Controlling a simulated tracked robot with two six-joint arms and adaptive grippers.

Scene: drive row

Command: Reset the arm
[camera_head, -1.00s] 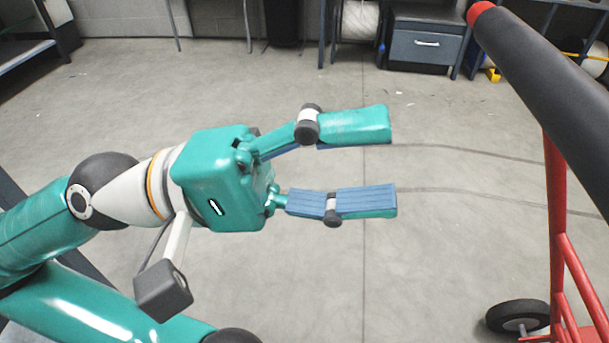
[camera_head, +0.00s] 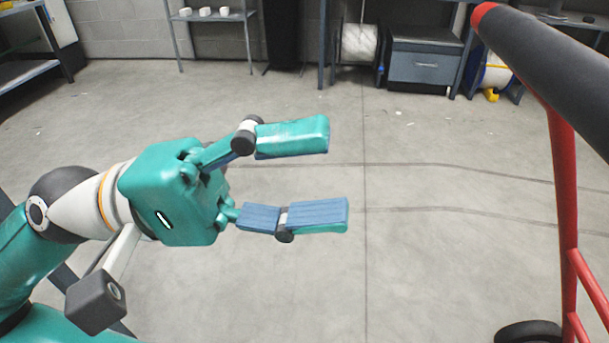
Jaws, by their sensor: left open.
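My left gripper (camera_head: 338,175) reaches in from the left, its two fingers spread wide and pointing right. It is open, with nothing between the fingers and only bare floor behind them. It is well apart from the red cart to its right. The left arm's upper part is cut off by the left and lower picture edges. My right gripper is not in the view.
A red-framed cart (camera_head: 566,200) with a black padded handle (camera_head: 545,60) fills the right side; its wheel (camera_head: 530,333) shows at the bottom. A grey cabinet (camera_head: 425,66) and spools stand at the back. Open concrete floor (camera_head: 420,240) lies between.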

